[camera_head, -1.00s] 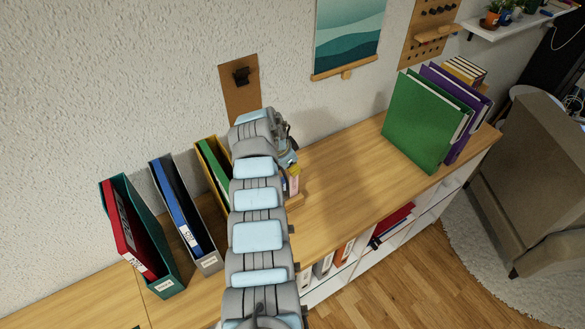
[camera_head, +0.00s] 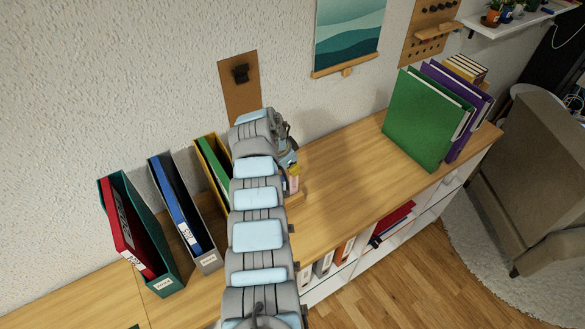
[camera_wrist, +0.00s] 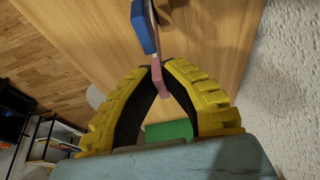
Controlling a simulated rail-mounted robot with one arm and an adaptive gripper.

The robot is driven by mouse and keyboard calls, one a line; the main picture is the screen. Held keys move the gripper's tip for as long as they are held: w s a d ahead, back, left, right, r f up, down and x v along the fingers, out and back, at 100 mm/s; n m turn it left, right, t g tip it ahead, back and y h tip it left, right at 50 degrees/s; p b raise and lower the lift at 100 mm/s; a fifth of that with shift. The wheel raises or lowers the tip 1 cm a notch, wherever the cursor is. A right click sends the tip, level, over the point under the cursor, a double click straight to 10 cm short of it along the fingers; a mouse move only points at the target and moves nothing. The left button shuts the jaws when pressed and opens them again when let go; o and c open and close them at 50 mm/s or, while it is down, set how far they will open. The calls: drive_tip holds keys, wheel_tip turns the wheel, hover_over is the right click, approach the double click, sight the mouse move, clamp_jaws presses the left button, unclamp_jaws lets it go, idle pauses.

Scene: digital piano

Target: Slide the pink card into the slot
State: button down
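My gripper (camera_wrist: 159,67) has yellow ribbed fingers with black inner pads, and its tips come together at the pink card (camera_wrist: 177,82). The card runs between the tips, and the fingers look closed on it. In the head view the pink card (camera_head: 294,185) shows upright just below the yellow fingertip (camera_head: 294,170). A small wooden holder (camera_head: 297,200) sits on the shelf top right below it. In the wrist view a brown wooden piece (camera_wrist: 186,18) and a blue piece (camera_wrist: 143,28) lie beyond the tips. The slot opening cannot be made out, nor whether the card is inside it.
Left of my arm stand a yellow file with a green folder (camera_head: 214,165), a blue file (camera_head: 180,205) and a teal file with a red binder (camera_head: 150,240). A large green binder (camera_head: 422,120) stands at right. The shelf top (camera_head: 340,185) between is clear.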

drive_tip(key=c, duration=1.2)
unclamp_jaws()
drive_tip(key=shift+o, duration=0.2)
drive_tip(key=shift+r, duration=0.1)
drive_tip(key=shift+r, duration=2.95)
